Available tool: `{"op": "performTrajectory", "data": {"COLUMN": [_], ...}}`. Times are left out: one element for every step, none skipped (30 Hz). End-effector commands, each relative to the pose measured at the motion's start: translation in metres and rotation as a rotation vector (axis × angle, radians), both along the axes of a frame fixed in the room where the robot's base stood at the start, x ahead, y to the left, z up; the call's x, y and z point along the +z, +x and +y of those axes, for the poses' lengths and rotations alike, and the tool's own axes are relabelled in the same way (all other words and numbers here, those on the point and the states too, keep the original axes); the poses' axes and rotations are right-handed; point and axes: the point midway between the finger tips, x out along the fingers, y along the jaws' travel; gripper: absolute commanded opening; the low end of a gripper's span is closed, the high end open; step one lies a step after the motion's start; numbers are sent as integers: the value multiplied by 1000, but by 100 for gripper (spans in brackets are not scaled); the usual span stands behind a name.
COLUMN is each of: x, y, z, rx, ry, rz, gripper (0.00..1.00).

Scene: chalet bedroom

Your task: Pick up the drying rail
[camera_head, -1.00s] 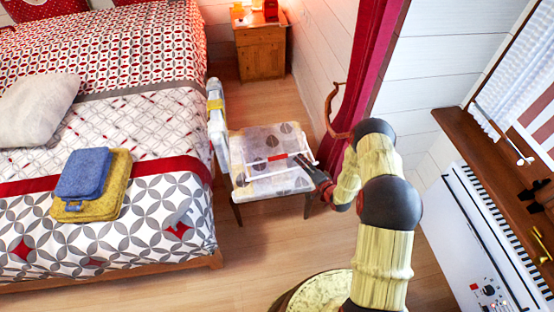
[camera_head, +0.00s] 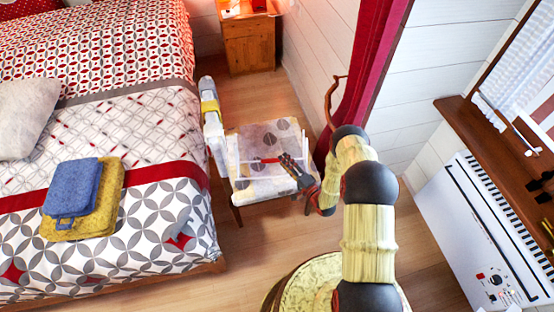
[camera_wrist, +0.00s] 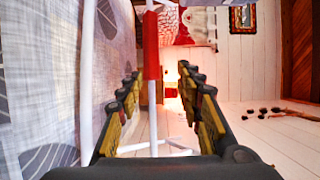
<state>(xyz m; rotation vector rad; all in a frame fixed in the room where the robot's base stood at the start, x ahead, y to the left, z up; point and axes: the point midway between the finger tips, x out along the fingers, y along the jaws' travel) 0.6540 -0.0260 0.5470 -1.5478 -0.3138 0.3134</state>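The drying rail (camera_head: 237,158) is a thin white bar frame with a red section. It is at the leaf-patterned chair (camera_head: 262,188) beside the bed; whether it stands or leans there is hard to tell. My gripper (camera_head: 284,161) is close to the right of the red section. In the wrist view, my gripper (camera_wrist: 160,72) is open, with dark and yellow fingers on both sides. The red section (camera_wrist: 151,45) shows upright ahead, near the left fingertip. Nothing is seen gripped. More white bars show low between the fingers.
The bed (camera_head: 120,125) stands at left with a folded blue towel (camera_head: 72,187) on a yellow one (camera_head: 105,212). A wooden nightstand (camera_head: 248,43) is behind. A red curtain (camera_head: 365,70) and white wall lie right of the chair. A white heater (camera_head: 470,235) is at right.

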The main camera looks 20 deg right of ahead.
Motion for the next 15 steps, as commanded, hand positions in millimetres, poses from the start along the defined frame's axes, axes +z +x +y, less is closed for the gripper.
{"op": "performTrajectory", "data": {"x": [-1,-2,-2,-3,-4,-5,-6,-7,-7,-6,-6,-5,-5,-5,-5], "y": [3,5,8,11,15,21,25,29,35,39,42,45,47,48,48], "z": [1,2,3,4,5,7,9,10,12,14,15,17,17,18,17], "rx": [1,1,1,2,2,2,2,2,2,2,2,2,1,1,0], "ry": [-1,-1,-1,-1,-1,0,-1,-1,-2,-2,-1,0,0,1,1], "rz": [0,0,0,0,-1,-2,-3,-2,-1,-1,-1,0,0,1,1], "gripper": [36,36,36,36,36,36,36,36,36,36,36,36,36,36,36]}}
